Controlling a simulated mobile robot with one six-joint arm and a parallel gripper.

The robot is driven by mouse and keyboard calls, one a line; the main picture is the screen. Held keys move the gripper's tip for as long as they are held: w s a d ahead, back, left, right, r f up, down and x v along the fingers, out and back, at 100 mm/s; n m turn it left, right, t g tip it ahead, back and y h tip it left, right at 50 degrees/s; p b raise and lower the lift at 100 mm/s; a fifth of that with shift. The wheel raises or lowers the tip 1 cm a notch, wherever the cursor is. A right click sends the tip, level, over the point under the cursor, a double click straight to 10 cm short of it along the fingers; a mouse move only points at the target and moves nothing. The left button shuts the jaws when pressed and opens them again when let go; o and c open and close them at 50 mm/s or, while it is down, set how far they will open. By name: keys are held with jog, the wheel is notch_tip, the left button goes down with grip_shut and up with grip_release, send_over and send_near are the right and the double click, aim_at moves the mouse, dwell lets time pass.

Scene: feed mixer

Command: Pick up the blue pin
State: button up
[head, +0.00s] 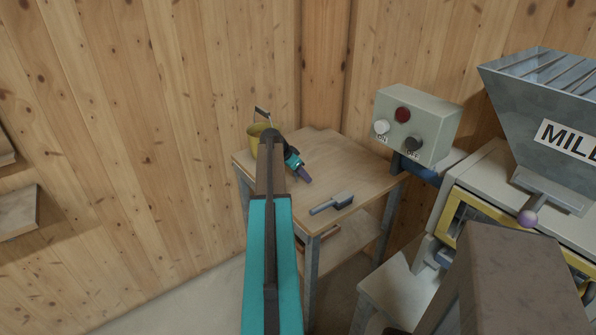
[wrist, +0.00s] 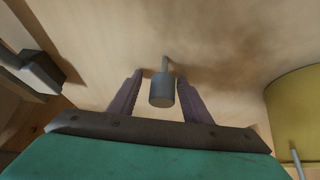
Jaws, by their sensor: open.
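A small grey-blue pin with a thick round head and a thin shank (wrist: 162,90) is in the wrist view, between the two purple fingers of my gripper (wrist: 162,76). The fingers are apart, with a gap visible on each side of the head. I cannot tell how far the pin is above or below the fingertips. In the head view my gripper (head: 305,174) is low over the wooden table (head: 340,165), and the pin cannot be made out there.
A grey brush or scraper (head: 333,204) lies near the table's front edge. A yellow bucket (head: 255,134) stands at the table's back left, partly behind my arm. A control box (head: 417,122) and the mill (head: 555,130) stand to the right.

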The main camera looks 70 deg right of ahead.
dwell(0.3)
grip_shut()
jog(key=shift+r, duration=0.15)
jog(key=shift+r+b, duration=0.65)
jog(key=shift+r, duration=0.7)
jog(key=w+a+r+b, duration=0.2)
jog(key=a+b, duration=0.1)
jog(key=a, duration=1.3)
jog(key=shift+w, duration=0.1)
